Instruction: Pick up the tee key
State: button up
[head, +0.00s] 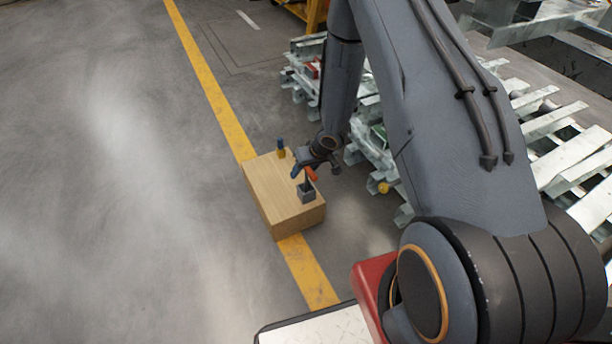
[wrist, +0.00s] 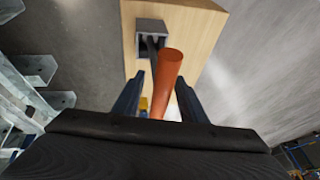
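The tee key (head: 311,173) has an orange bar handle. It stands in a small grey block (head: 307,195) on a wooden box. In the wrist view, the orange handle of the tee key (wrist: 168,75) points toward the camera, and its dark shaft goes into the grey block (wrist: 150,27). My gripper (wrist: 160,78) is open, with one blue finger on each side of the handle. Gaps show between handle and fingers. In the head view my gripper (head: 302,172) is right at the handle, and the arm partly hides the fingers.
The wooden box (head: 267,193) stands on the floor across a yellow line. A blue-and-yellow object (head: 281,149) stands at its far end. Pale metal racks (head: 565,150) lie to the right behind my arm. The floor to the left is clear.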

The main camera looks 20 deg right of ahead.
jog(key=shift+w+f, duration=0.1)
jog(key=shift+f, duration=0.05)
grip_shut()
